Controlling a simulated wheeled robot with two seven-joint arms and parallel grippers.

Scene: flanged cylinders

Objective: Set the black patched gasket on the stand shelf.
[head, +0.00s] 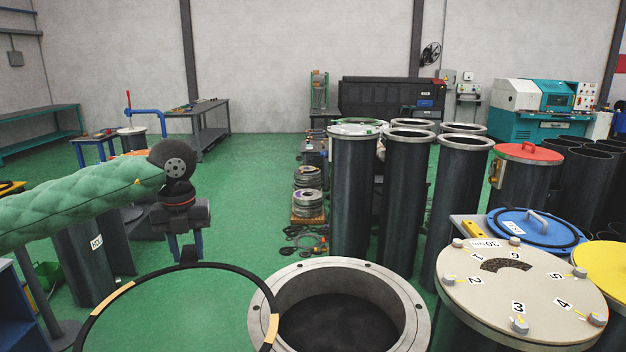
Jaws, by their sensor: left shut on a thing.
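The black patched gasket (272,328) is a large thin black ring with tan patches, at the bottom left of the head view. Its lower part is cut off by the picture's edge. My left gripper (188,250), at the end of the green padded arm, points down and is shut on the ring's far edge. The ring hangs in front of me above the green floor, and its right side overlaps the rim of the open flanged cylinder. I cannot tell which surface is the stand shelf; a blue unit (14,315) shows partly at the lower left edge. My right gripper is out of view.
The open flanged cylinder (412,300) stands at bottom centre. A beige numbered lid (470,285), a blue lid (560,229) and a red lid (528,152) are to the right. Tall dark cylinders (352,200) stand behind. Green floor (255,210) is free at centre left.

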